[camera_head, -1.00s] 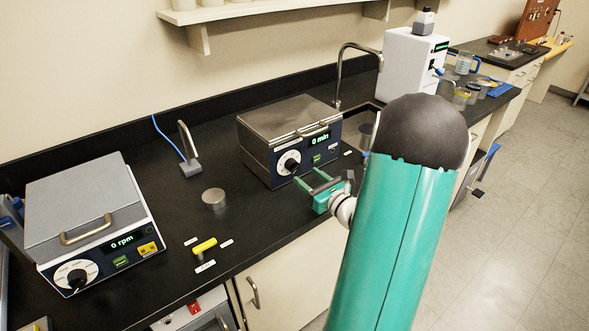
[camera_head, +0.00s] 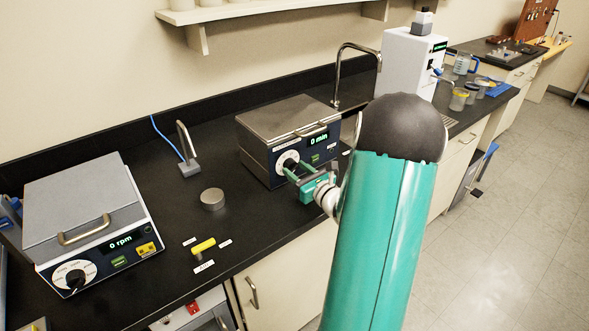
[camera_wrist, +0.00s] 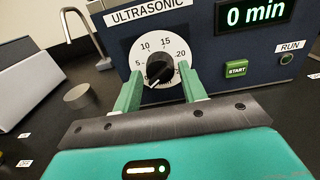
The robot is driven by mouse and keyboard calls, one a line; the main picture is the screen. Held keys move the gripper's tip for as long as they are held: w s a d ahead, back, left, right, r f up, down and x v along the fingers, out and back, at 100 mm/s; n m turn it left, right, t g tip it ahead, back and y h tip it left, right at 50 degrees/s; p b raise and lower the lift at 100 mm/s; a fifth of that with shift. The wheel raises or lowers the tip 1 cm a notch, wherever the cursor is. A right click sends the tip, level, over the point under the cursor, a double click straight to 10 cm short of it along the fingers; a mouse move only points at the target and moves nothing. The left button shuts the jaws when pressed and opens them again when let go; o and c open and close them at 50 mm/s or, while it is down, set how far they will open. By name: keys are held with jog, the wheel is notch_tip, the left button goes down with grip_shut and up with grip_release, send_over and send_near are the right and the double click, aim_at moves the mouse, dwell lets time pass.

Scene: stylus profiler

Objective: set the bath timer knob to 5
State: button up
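The ultrasonic bath (camera_head: 262,158) is a metal-topped box with a dark blue front on the black bench. Its timer knob (camera_wrist: 159,72) is black on a white dial (camera_wrist: 140,50) marked 5, 10, 15 and 20. The knob's pointer line points to the lower left, below the 5 mark. The display (camera_wrist: 256,13) reads 0 min. My gripper (camera_wrist: 161,76) has its two green fingers spread, one on each side of the knob. A gap seems to show beside the knob; contact cannot be told. In the head view my gripper (camera_head: 299,171) is at the bath's front.
A green START button (camera_wrist: 236,69) and a RUN light (camera_wrist: 287,59) sit right of the dial. A device reading 0 rpm (camera_head: 90,220) stands at left. A metal cylinder (camera_head: 212,199) and a yellow-handled item (camera_head: 203,245) are on the bench.

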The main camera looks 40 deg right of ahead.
jog(key=c, duration=0.7)
jog(key=m, duration=0.5)
jog(key=m, duration=0.5)
jog(key=o, duration=1.1)
jog(key=shift+c, duration=0.2)
jog(key=shift+s, duration=0.1)
jog(key=shift+s+a, duration=0.25)
jog(key=shift+s, duration=1.7)
jog(key=shift+s+a, duration=0.2)
jog(key=shift+s, duration=1.75)
jog(key=shift+s, duration=0.1)
